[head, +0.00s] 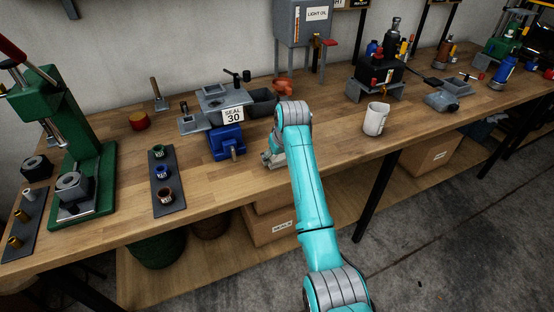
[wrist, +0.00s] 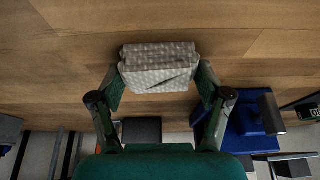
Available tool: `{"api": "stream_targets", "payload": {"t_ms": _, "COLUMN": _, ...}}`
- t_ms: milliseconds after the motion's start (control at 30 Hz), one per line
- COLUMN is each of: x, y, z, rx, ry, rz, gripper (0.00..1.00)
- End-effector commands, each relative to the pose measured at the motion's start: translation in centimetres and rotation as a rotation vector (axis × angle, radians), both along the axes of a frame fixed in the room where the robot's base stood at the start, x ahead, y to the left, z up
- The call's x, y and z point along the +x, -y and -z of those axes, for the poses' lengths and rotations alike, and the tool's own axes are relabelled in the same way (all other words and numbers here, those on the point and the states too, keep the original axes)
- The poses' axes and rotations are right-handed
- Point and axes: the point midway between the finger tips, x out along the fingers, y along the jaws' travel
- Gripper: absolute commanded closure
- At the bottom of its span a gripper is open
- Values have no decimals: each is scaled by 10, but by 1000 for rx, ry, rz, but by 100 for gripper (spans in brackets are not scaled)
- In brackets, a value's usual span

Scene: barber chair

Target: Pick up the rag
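The rag (wrist: 158,67) is a folded, pale grey patterned cloth lying on the wooden workbench. In the wrist view it sits between the fingertips of my gripper (wrist: 161,78), which are spread wide, one on each side of it. The fingertips are very close to the rag's ends; I cannot tell whether they touch. In the head view a bit of the rag (head: 268,161) shows near the bench's front edge, and my arm hides the rest of it and most of the gripper.
A blue vise (head: 227,143) stands just left of the rag, with a "SEAL 30" sign (head: 233,115) behind it. A white mug (head: 376,118) stands to the right. A dark tray (head: 166,180) with small cups lies further left. Bare bench (head: 335,147) lies between arm and mug.

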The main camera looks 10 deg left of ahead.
Motion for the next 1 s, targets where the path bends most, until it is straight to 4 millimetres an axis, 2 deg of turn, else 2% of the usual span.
{"api": "stream_targets", "payload": {"t_ms": 33, "x": 0, "y": 0, "z": 0, "rx": 0, "ry": 0, "rz": 0, "gripper": 46}}
{"api": "stream_targets", "payload": {"t_ms": 67, "x": 0, "y": 0, "z": 0, "rx": 0, "ry": 0, "rz": 0, "gripper": 53}}
{"api": "stream_targets", "payload": {"t_ms": 100, "x": 0, "y": 0, "z": 0, "rx": 0, "ry": 0, "rz": 0, "gripper": 56}}
{"api": "stream_targets", "payload": {"t_ms": 500, "x": 0, "y": 0, "z": -4, "rx": 0, "ry": 0, "rz": 0, "gripper": 57}}
{"api": "stream_targets", "payload": {"t_ms": 667, "x": 1, "y": 0, "z": -26, "rx": 1, "ry": 2, "rz": 0, "gripper": 57}}
{"api": "stream_targets", "payload": {"t_ms": 800, "x": 1, "y": 0, "z": -54, "rx": 1, "ry": 4, "rz": -1, "gripper": 57}}
{"api": "stream_targets", "payload": {"t_ms": 1000, "x": 0, "y": 0, "z": -85, "rx": 1, "ry": 2, "rz": -1, "gripper": 57}}
